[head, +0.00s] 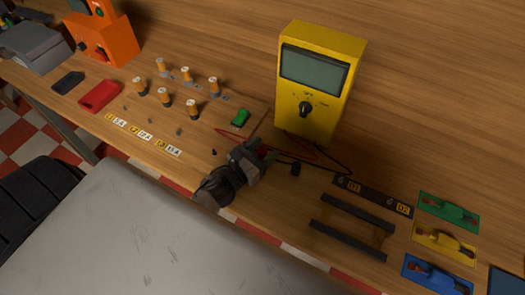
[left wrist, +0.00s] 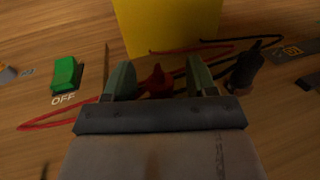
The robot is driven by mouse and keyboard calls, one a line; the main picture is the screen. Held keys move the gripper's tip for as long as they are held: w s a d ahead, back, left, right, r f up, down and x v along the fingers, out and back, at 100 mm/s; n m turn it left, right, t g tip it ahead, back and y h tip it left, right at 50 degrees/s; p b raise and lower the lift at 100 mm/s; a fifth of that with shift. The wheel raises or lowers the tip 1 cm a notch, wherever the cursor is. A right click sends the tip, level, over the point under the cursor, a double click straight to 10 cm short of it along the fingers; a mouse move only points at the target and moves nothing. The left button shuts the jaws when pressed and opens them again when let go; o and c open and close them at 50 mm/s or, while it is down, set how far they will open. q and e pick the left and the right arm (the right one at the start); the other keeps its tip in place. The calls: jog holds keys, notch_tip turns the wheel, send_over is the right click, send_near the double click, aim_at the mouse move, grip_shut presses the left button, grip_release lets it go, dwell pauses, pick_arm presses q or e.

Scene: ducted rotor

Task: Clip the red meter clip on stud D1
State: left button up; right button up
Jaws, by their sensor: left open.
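The red meter clip (left wrist: 157,82) lies on the table between the two fingers of my left gripper (left wrist: 160,80) in the left wrist view. Those fingers are open, one on each side of it; I cannot tell whether they touch it. In the head view my left gripper (head: 262,152) is low over the table in front of the yellow meter (head: 316,85) and hides the clip. The dark strip (head: 372,197) with the D1 and D2 labels lies to the right. The D1 label (head: 354,188) is at its left end; its stud is too small to make out clearly. My right gripper is not in view.
A black clip (left wrist: 243,68) lies right of my left gripper, with red and black leads around. A green switch (head: 240,118) marked OFF is to the left. A dark two-rail stand (head: 352,228) and coloured plates (head: 445,245) are to the right. Several orange-topped posts (head: 164,97) stand further left.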

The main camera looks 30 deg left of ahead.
pick_arm(q)
jog(key=shift+x, duration=0.9)
jog(key=shift+c, duration=0.7)
jog(key=c, duration=0.9)
jog(key=shift+a+r, duration=0.1)
jog(key=shift+r, duration=0.55)
notch_tip(320, 180, up, 3)
jog(key=shift+r, duration=0.1)
jog(key=d+r, duration=0.2)
jog(key=d, duration=0.2)
jog(key=s+d+r, duration=0.1)
jog(key=d+r, duration=0.1)
jog(key=d, duration=0.1)
jog(key=d+r+p, duration=0.1)
jog(key=d+r, duration=0.1)
jog(key=d, duration=0.2)
jog(key=shift+s+d+r, duration=0.2)
jog(key=shift+d+r, duration=0.05)
jog(key=shift+d, duration=0.1)
